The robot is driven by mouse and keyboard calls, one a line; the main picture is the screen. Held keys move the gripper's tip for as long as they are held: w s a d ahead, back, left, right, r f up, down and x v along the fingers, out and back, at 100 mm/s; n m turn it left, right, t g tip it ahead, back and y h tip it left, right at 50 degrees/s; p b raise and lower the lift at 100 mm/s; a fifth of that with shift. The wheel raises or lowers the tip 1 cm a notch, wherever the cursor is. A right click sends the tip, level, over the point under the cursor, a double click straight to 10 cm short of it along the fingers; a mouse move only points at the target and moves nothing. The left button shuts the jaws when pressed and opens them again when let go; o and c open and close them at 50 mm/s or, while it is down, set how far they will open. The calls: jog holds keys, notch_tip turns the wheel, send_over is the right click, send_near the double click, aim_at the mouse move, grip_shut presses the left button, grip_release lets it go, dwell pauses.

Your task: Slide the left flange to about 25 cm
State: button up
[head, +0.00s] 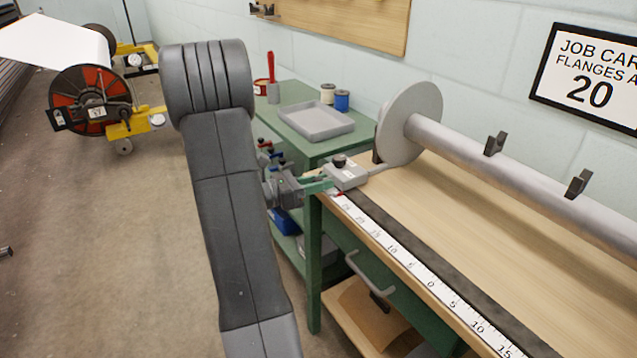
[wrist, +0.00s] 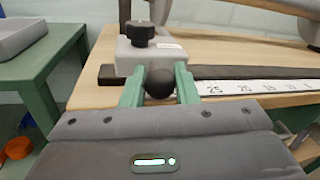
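The left flange (head: 402,122) is a large pale disc on the grey beam tube (head: 470,147). A bent arm joins it to a grey slider block (head: 347,176) with a black top knob, at the rail's left end. The block also shows in the wrist view (wrist: 125,60). A small red pointer (head: 338,194) sits near the scale's far left end, close to the 25 mark; its exact reading is too small to tell. My gripper (wrist: 160,84) has its green fingers on both sides of the block's round black ball handle, seemingly closed on it.
The white ruler (head: 432,284) runs along the bench front (head: 480,240), zero mid-way. A partly cut-off job card (head: 590,75) reads 20. A grey tray (head: 316,121) stands on the green side table at left. Two dark brackets (head: 495,144) show by the tube.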

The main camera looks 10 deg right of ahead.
grip_shut()
jog(key=shift+s+d, duration=0.25)
jog(key=shift+s, duration=0.35)
jog(key=shift+s+d, duration=0.2)
jog(key=shift+s, duration=0.45)
jog(key=shift+s+d, duration=0.25)
jog(key=shift+s, duration=0.35)
jog(key=o, duration=0.8)
grip_release()
jog(key=shift+a, duration=0.1)
jog(key=a, duration=0.4)
jog(key=s+a+p, duration=0.1)
jog(key=a, duration=0.4)
jog(key=s+a+p, duration=0.1)
jog(key=a, duration=0.3)
jog(key=shift+a, duration=0.3)
